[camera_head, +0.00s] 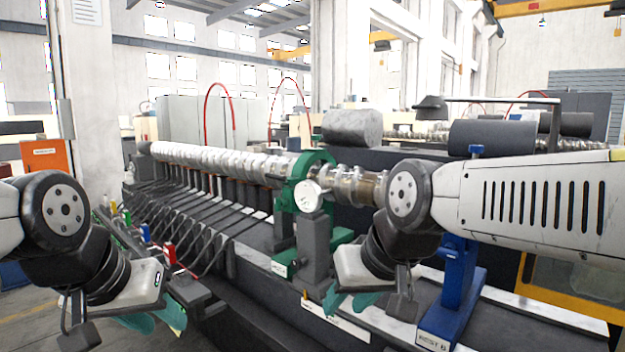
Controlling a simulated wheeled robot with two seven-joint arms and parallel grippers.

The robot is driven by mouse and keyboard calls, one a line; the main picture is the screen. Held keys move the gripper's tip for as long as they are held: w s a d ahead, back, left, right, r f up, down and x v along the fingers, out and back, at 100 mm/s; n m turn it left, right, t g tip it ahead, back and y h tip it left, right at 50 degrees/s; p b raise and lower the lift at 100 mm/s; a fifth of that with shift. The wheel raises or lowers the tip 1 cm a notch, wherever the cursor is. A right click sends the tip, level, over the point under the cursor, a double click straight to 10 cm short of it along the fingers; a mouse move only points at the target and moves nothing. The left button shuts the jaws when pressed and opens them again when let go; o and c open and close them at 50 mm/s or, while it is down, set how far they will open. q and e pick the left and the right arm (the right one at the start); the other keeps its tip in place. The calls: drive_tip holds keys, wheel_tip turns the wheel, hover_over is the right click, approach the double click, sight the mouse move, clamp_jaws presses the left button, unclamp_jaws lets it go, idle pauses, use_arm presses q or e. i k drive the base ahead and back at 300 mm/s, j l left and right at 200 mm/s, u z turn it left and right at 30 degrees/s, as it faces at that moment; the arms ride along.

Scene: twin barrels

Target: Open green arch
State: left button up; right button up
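The green arch (283,193) stands around the long metal barrel (215,160) near the middle of the machine. It looks closed over the barrel, with a round pale disc (307,196) on its front. My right gripper (350,300) is low and to the right of the arch, apart from it; its teal fingertips show below the wrist, partly hidden. My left gripper (150,318) is at the lower left, far from the arch, with teal fingertips pointing down and right. I cannot see whether either gripper is open or holds anything.
A blue stand (455,290) rises beside my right arm. A row of dark bars and cables (205,215) runs under the barrel at left. A grey cylinder (352,127) sits behind the arch. An orange box (45,157) stands at far left.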

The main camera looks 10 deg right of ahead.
sight(314, 158)
drive_tip(key=i+j+z, duration=0.15)
drive_tip(key=z, duration=0.55)
drive_tip(key=i+j+z, duration=0.15)
drive_tip(key=j, duration=0.15)
drive_tip(key=i+j+z, duration=0.15)
drive_tip(key=j, duration=0.15)
drive_tip(key=j+z, duration=0.15)
drive_tip(key=j, duration=0.15)
drive_tip(key=i+j+z, duration=0.15)
drive_tip(key=j, duration=0.2)
drive_tip(key=i+j, duration=0.1)
drive_tip(key=j, duration=0.3)
drive_tip(key=i+j, duration=0.1)
drive_tip(key=j, duration=0.35)
drive_tip(key=i+j, duration=0.1)
drive_tip(key=j, duration=0.3)
drive_tip(key=i+j, duration=0.1)
drive_tip(key=j, duration=0.3)
